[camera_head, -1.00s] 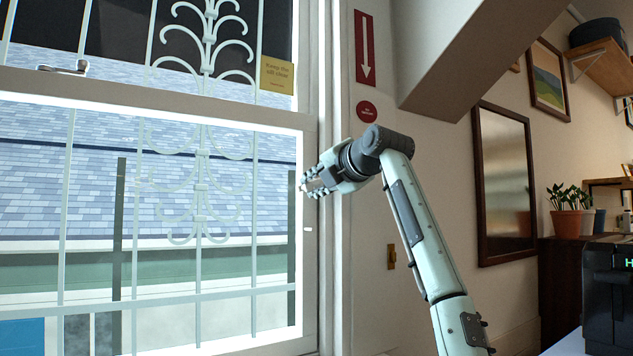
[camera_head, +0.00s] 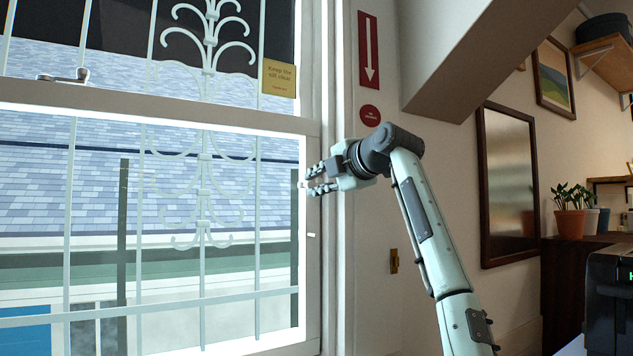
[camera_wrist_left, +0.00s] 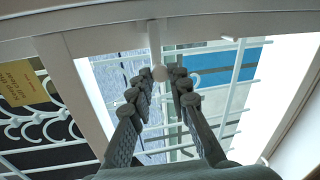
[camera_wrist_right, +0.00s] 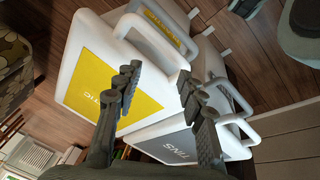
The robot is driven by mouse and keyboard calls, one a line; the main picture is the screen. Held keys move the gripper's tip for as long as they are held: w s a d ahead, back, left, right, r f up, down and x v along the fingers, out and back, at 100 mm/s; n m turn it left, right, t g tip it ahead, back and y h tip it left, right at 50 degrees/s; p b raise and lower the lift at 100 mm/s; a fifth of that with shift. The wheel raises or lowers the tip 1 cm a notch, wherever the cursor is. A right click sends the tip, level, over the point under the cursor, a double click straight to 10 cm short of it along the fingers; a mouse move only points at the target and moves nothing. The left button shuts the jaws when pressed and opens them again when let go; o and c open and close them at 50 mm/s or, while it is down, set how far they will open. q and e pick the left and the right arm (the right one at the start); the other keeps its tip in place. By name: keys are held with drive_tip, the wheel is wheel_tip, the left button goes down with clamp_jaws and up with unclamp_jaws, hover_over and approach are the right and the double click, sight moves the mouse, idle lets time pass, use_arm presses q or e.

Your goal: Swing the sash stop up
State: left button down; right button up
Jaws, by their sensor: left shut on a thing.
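The sash stop shows in the left wrist view as a pale round knob (camera_wrist_left: 160,73) on a white stem at the window frame. My left gripper (camera_head: 308,182) is at the right side of the window in the head view, its fingers pointing left. It is shut on the stop, whose small pale end peeks out at the fingertips. In the left wrist view the two fingertips (camera_wrist_left: 161,80) lie on either side of the knob. The stop's pivot is hidden. My right gripper (camera_wrist_right: 156,72) is open and empty in the right wrist view; it is outside the head view.
The window sash (camera_head: 200,112) has a crank handle (camera_head: 63,77) and a yellow sign (camera_head: 279,78). White bars (camera_head: 203,200) stand behind the glass. White containers with a yellow panel (camera_wrist_right: 103,75) and a grey panel (camera_wrist_right: 185,142) lie in front of the right gripper.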

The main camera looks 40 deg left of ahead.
use_arm(q)
drive_tip(key=c, duration=1.7)
unclamp_jaws()
drive_tip(key=shift+d, duration=0.1)
use_arm(e)
drive_tip(key=shift+w, duration=0.1)
use_arm(q)
drive_tip(key=v, duration=1.2)
